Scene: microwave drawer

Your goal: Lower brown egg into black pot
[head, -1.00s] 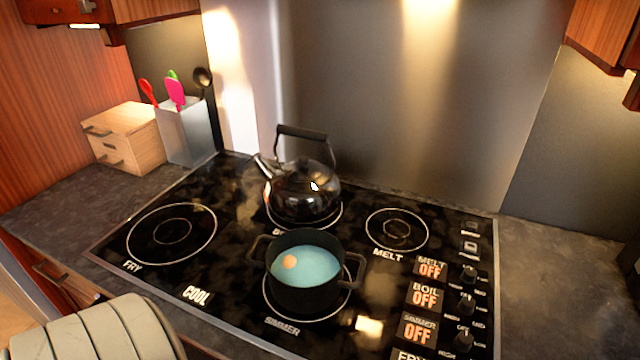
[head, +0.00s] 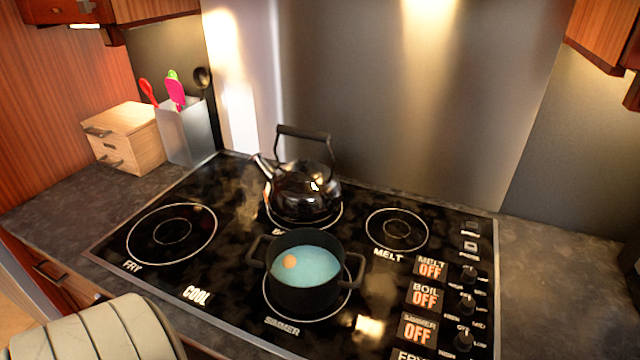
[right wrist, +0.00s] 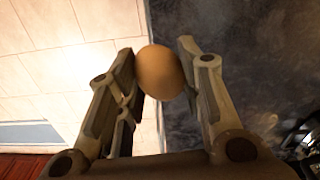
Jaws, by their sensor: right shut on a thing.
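The black pot (head: 307,297) stands upright on the front middle burner in the head view, filled with light blue liquid. A brown-orange egg (head: 290,262) shows in the liquid, left of its middle. In the right wrist view, my right gripper (right wrist: 158,66) is shut on another brown egg (right wrist: 160,72), with a finger on each side. Dark countertop and pale floor tiles lie beyond this held egg. My right gripper is outside the head view, so its distance from the pot cannot be told. My left gripper is not in view.
A shiny black kettle (head: 303,190) stands directly behind the pot. The left and right back burners are empty. Control knobs (head: 467,305) line the cooktop's right side. A utensil holder (head: 188,132) and a small wooden drawer box (head: 125,137) stand at the back left.

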